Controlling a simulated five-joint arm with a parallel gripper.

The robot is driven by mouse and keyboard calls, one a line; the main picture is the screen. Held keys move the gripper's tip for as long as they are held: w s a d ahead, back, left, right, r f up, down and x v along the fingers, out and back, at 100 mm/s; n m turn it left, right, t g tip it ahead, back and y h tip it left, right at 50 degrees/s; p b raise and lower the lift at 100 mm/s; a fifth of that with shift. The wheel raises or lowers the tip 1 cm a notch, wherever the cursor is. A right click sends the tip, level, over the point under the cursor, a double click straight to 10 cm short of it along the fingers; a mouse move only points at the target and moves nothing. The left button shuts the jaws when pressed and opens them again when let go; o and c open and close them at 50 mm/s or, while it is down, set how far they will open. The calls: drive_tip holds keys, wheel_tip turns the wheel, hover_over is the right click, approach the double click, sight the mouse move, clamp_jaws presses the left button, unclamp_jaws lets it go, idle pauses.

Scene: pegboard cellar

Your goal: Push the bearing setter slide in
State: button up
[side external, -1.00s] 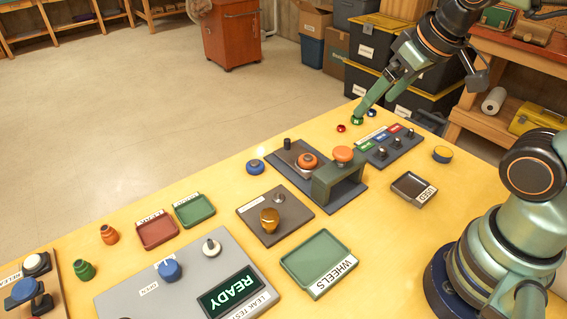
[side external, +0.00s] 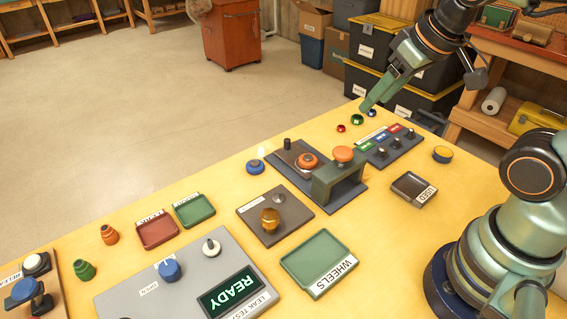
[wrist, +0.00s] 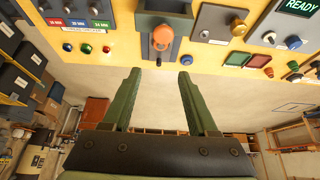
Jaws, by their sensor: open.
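The bearing setter is a dark base (side external: 350,197) with a grey-green bridge (side external: 324,187) and an orange knob (side external: 343,153) on top. Its slide (side external: 295,163) sits out in front of the bridge, carrying an orange round part (side external: 307,160) and a black upright post (side external: 287,144). In the wrist view the orange knob (wrist: 162,37) shows at the top centre, and it hides much of the slide.
A labelled panel with black knobs (side external: 383,153) stands right of the setter. A blue round part (side external: 255,167) and a grey plate with a gold knob (side external: 270,219) are to the left.

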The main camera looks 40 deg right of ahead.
drive_tip(key=w+r+g, duration=0.2)
drive_tip(key=w, duration=0.6)
drive_tip(key=n+g, duration=0.2)
drive_tip(key=g, duration=0.2)
hover_over(287, 139)
wheel_tip(287, 139, down, 13)
wheel_tip(287, 139, down, 12)
drive_tip(key=shift+s+f, duration=0.1)
drive_tip(key=shift+s, duration=0.05)
clamp_jaws()
idle(0.7)
